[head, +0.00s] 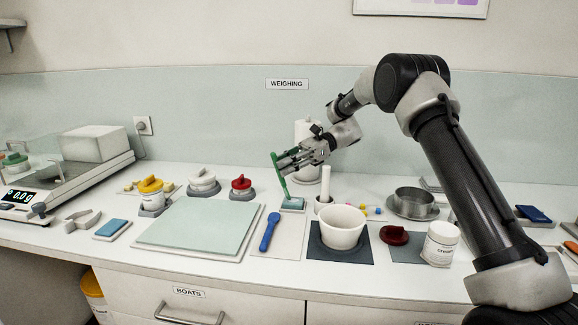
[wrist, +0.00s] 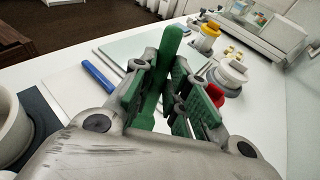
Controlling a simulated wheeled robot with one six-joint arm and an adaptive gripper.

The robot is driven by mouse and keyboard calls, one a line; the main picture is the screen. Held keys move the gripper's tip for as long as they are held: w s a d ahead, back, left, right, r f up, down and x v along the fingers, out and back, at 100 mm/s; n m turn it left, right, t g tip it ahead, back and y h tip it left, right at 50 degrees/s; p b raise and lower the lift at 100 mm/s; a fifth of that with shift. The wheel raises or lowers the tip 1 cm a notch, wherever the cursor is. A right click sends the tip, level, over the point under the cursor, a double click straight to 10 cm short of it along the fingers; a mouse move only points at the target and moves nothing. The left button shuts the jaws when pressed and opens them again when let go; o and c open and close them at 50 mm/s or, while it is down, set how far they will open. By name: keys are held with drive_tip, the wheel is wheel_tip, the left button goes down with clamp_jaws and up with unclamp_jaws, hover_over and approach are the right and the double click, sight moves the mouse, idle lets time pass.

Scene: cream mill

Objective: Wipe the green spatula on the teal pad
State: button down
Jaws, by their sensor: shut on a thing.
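In the wrist view my gripper (wrist: 170,92) is shut on the green spatula (wrist: 171,46), whose handle end stands up between the fingers.
A large pale mat (head: 198,226) is bare at left. My arm spans the right side.

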drive_tip(key=shift+s+d+f, duration=0.1)
drive_tip(key=shift+s+d, duration=0.05)
drive_tip(key=shift+d, duration=0.45)
drive_tip(key=shift+s+d, duration=0.1)
drive_tip(key=shift+d, duration=0.5)
idle(1.6)
wheel_tip(320, 180, up, 6)
idle(0.9)
idle(0.4)
